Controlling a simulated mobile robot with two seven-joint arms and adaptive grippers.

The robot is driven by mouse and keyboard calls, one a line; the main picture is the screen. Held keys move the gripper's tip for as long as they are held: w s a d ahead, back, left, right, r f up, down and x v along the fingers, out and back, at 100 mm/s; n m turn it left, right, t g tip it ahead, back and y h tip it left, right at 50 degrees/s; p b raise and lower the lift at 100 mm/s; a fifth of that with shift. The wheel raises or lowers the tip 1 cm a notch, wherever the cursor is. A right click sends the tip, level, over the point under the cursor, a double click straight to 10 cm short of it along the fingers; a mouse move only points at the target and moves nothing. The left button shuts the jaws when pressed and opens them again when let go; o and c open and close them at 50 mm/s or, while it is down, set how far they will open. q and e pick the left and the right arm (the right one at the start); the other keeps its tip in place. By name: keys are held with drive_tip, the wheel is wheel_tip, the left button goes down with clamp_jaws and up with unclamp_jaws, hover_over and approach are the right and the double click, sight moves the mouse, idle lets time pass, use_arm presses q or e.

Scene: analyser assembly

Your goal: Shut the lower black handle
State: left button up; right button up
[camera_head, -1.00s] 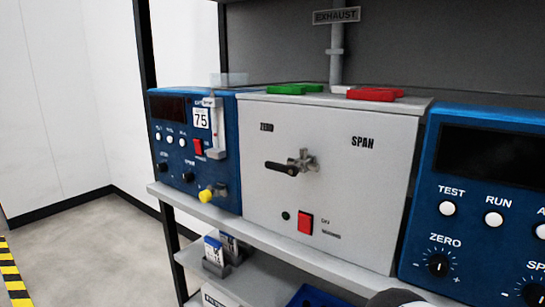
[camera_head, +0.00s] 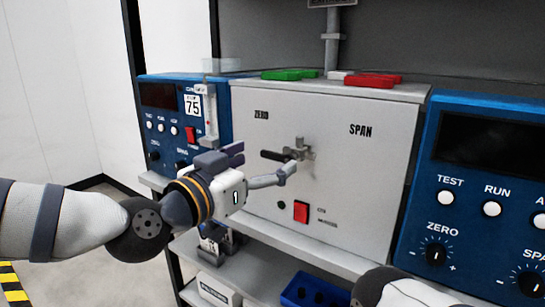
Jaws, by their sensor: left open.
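A black handle (camera_head: 271,155) sticks out to the left from a metal valve (camera_head: 300,150) on the front of the light grey box (camera_head: 350,180), between the ZERO and SPAN labels. The handle lies roughly level. It is the only black lever in view, so I cannot tell it from an upper one. My left gripper (camera_head: 268,160) comes in from the left, its fingers spread and empty. One finger is left of the handle, and the other passes just below it towards the valve. I cannot tell if it touches. My right gripper is not in view.
A blue analyser (camera_head: 160,125) with a flow tube stands left of the box; another (camera_head: 490,180) stands right. A red switch (camera_head: 300,212) is below the handle. Green (camera_head: 290,75) and red (camera_head: 365,80) pieces lie on top. A blue bin (camera_head: 315,290) is on the lower shelf.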

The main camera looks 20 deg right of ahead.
sight(277, 157)
use_arm(q)
drive_tip(key=x, duration=0.3)
drive_tip(key=shift+w+d, duration=0.25)
drive_tip(key=shift+d, duration=0.05)
drive_tip(key=c, duration=1.2)
